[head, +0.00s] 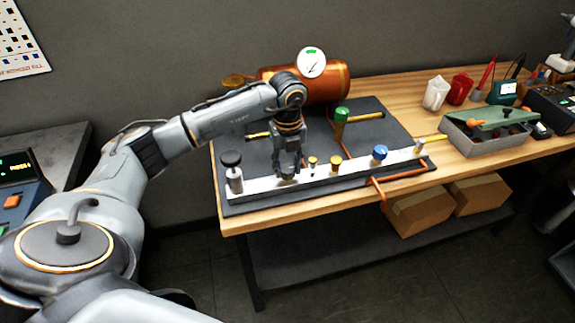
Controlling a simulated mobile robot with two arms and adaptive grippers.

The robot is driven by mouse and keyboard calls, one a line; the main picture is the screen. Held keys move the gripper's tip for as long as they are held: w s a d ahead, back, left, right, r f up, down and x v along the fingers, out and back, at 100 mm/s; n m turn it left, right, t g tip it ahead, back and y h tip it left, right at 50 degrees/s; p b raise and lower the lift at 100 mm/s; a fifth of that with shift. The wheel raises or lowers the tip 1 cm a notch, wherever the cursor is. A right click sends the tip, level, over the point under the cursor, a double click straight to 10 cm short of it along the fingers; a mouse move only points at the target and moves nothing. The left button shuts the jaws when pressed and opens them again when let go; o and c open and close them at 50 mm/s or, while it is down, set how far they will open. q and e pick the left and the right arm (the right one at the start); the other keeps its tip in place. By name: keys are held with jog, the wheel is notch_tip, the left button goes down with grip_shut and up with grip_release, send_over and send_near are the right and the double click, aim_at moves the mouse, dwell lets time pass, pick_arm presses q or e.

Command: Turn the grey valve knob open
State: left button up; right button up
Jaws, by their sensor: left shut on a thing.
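A white manifold bar (325,177) lies along the front of the dark mat on the workbench, with several valves and fittings on it. My left gripper (287,172) points down onto the left part of this bar and is shut on the grey valve knob. The fingers hide most of the knob, so I cannot tell how far it is turned. My right gripper is not in view.
A black-capped post (232,172) stands left of the gripper. Small brass fittings (335,163), a blue knob (380,153) and a green-topped valve (341,117) stand to the right. A copper boiler (333,81) with a gauge (311,63) lies behind.

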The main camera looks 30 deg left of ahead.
aim_at(288, 168)
pick_arm(q)
jog(key=shift+w+r, duration=0.1)
jog(key=o, duration=1.2)
notch_tip(288, 168, up, 12)
jog(key=shift+f, duration=0.1)
